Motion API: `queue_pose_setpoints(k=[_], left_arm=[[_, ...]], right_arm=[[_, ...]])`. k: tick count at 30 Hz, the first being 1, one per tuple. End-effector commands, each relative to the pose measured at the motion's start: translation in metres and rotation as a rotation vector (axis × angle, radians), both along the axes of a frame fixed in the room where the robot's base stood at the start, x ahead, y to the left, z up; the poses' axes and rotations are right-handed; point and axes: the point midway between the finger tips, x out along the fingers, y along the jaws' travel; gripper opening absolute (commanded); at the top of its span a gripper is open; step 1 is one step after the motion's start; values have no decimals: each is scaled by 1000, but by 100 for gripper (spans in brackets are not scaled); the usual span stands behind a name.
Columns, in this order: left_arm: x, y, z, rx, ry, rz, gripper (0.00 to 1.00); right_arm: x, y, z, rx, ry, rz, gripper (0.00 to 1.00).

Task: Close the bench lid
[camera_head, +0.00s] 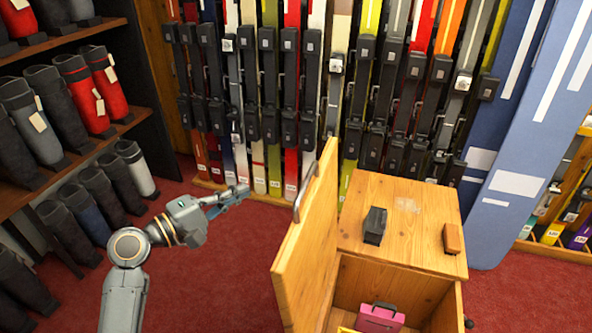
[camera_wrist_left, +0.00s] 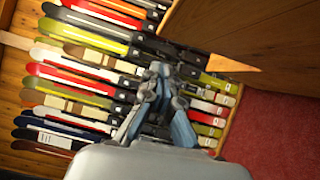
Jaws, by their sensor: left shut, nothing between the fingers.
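The wooden bench (camera_head: 447,262) stands at the lower right of the head view. Its lid (camera_head: 305,245) is open, standing up steeply along the left side of the box. A curved metal handle (camera_head: 306,192) is on the lid's left face near the top. My left gripper (camera_head: 243,190) is shut and empty, to the left of the lid and apart from it. In the left wrist view the shut fingers (camera_wrist_left: 160,80) show in the middle, with the lid (camera_wrist_left: 250,40) at the upper right. My right gripper is not in view.
A pink item (camera_head: 379,318) lies inside the box. A dark block (camera_head: 375,225) and a brown block (camera_head: 453,239) rest on the bench's flat top. Skis (camera_head: 290,90) line the back wall. A boot shelf (camera_head: 95,150) stands at the left. Red carpet is clear between shelf and bench.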

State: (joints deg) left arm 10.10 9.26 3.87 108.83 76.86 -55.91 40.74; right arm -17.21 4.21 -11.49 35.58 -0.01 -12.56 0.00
Motion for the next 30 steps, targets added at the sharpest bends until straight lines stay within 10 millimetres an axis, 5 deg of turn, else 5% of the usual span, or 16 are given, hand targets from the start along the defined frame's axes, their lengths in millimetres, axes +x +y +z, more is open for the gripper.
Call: queue_pose_setpoints(k=[5, 20, 30], left_arm=[[-9, -10, 31, -44, -36, -49, 0], [50, -85, 37, -45, -35, -49, 0], [46, -121, 38, -41, -34, -45, 0]], right_arm=[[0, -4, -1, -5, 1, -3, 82], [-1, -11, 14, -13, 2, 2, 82], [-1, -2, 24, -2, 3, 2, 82]])
